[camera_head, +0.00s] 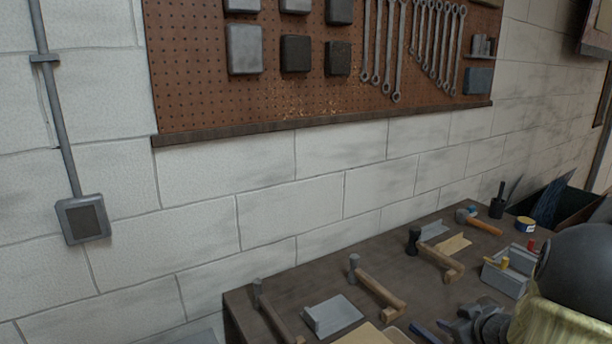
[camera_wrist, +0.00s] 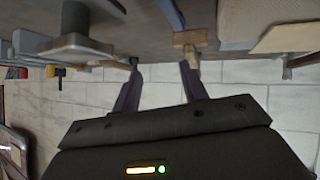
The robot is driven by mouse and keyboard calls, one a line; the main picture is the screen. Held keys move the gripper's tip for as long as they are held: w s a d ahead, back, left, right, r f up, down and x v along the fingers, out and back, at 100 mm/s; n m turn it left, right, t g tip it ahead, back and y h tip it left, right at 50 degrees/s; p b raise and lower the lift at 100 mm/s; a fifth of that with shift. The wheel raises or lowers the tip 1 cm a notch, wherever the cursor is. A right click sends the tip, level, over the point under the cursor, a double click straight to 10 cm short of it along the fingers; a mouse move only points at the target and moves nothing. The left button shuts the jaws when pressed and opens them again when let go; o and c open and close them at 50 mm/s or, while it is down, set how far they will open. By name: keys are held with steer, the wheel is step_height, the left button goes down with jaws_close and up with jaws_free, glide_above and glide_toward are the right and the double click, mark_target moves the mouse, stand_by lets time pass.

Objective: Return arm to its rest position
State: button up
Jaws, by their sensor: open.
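My gripper (camera_wrist: 162,70) shows in the wrist view, its two dark fingers spread apart with an empty gap between them. The wrist picture looks inverted, with the bench (camera_wrist: 135,30) at the top and the pale block wall (camera_wrist: 240,75) below. A wooden-handled tool (camera_wrist: 190,40) appears near the right fingertip; I cannot tell whether they touch. In the head view my gripper cannot be made out. A large dark rounded shape at the right edge there hides part of the bench.
The bench (camera_head: 252,318) holds several hammers, including one at the left (camera_head: 262,300) and one in the middle (camera_head: 375,288). A grey angled plate (camera_head: 332,314), a grey box (camera_head: 508,272) and a small tin (camera_head: 525,224) also stand there. A pegboard (camera_head: 200,95) with wrenches hangs above.

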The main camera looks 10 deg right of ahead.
steer(key=a+g, duration=0.1)
steer(key=a, duration=0.2)
steer(key=a+r+m+g+h+p, duration=0.1)
steer(key=a, duration=0.3)
steer(key=a+r+p, duration=0.1)
steer(key=a, duration=0.3)
steer(key=shift+a+r+m+g+h, duration=0.15)
steer(key=shift+r+m+g+h, duration=0.05)
steer(key=shift+m+g+h, duration=0.2)
steer(key=s+a+g+y+p, duration=0.1)
steer(key=s+a+g, duration=0.1)
steer(key=s+a, duration=0.4)
steer(key=s+a+m+g+y+p, duration=0.1)
steer(key=s+a+g, duration=0.2)
steer(key=s+a, duration=0.3)
steer(key=a, duration=0.4)
steer(key=shift+s+a+r, duration=0.2)
steer(key=shift+a, duration=0.2)
